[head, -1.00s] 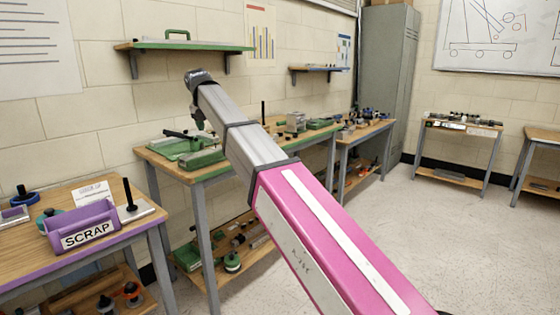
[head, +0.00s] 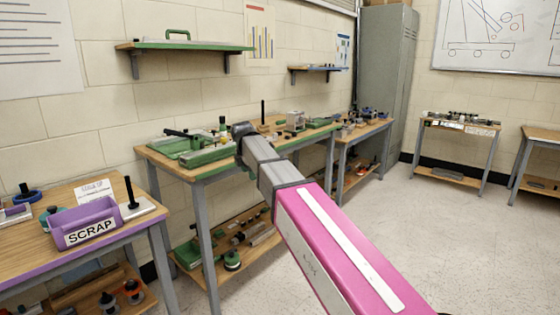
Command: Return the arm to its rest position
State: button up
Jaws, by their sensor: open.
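My arm reaches up and left from the bottom of the head view, with a pink link nearest me and a shorter grey link beyond it. It ends in a dark joint (head: 243,130) in front of the green-trimmed workbench (head: 205,173). My gripper's fingers do not show; the far end of the arm hides whatever hangs below or behind that joint. Nothing held can be seen.
A purple SCRAP bin (head: 88,222) stands on the purple-edged table at the left. Green fixtures (head: 185,147) lie on the workbench. A green shelf (head: 185,45) hangs above. A grey locker (head: 388,80) stands behind. The floor (head: 440,240) at right is clear.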

jog(key=s+d+f+m+g, duration=0.1)
jog(key=s+d+f+m, duration=0.4)
jog(key=d+f, duration=0.45)
jog(key=s+d+f+m+g, duration=0.1)
jog(key=s+d+f+m, duration=0.2)
jog(key=d+f+m, duration=0.55)
jog(key=s+d+f+m+y, duration=0.1)
jog(key=s+d+f+m, duration=1)
jog(key=s+d+f, duration=0.2)
jog(key=shift+s+f+g, duration=0.4)
jog(key=shift+s+f, duration=0.05)
jog(key=shift+f, duration=0.25)
